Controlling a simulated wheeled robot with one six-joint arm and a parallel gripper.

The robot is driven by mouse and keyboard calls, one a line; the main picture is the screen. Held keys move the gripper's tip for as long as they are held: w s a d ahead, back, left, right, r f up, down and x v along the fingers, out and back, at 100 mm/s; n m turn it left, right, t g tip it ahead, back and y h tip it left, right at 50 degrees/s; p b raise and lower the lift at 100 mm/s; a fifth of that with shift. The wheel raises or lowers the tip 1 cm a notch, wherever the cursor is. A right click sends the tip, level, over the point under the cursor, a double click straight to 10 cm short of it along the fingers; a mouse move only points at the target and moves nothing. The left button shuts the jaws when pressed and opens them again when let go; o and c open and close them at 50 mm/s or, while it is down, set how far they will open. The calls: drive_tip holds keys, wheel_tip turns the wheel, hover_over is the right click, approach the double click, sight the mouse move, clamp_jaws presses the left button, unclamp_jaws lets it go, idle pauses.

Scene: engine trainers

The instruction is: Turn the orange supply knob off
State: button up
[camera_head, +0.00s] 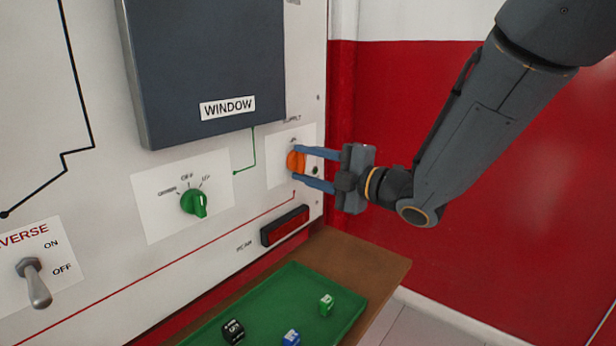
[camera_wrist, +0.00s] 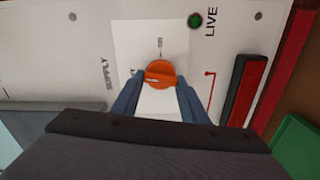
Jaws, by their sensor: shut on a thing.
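The orange supply knob (camera_head: 296,160) is on a white plate at the right end of the panel, under the word SUPPLY. It also shows in the wrist view (camera_wrist: 160,74), where a pale mark runs along its ridge. My gripper (camera_head: 303,166) reaches in from the right, with its two blue fingers on either side of the knob, shut on it. In the wrist view my gripper (camera_wrist: 158,82) has a finger at each side of the knob. The small lettering around the knob is too blurred to read fully.
A green knob (camera_head: 194,202) and a toggle switch (camera_head: 34,283) are further left on the panel. A green lamp (camera_wrist: 195,21) marked LIVE is beside the knob plate. Below are a red rectangular fitting (camera_head: 285,226) and a green tray (camera_head: 345,322) with several small cubes.

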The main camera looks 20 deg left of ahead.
drive_tip(key=shift+f+n+b, duration=0.1)
drive_tip(key=shift+n+b, duration=0.7)
drive_tip(key=shift+b, duration=0.05)
drive_tip(key=o, duration=1.1)
drive_tip(key=v, duration=0.7)
drive_tip(key=shift+s+d, duration=0.2)
drive_tip(key=shift+d, duration=0.15)
drive_tip(key=shift+w, duration=0.1)
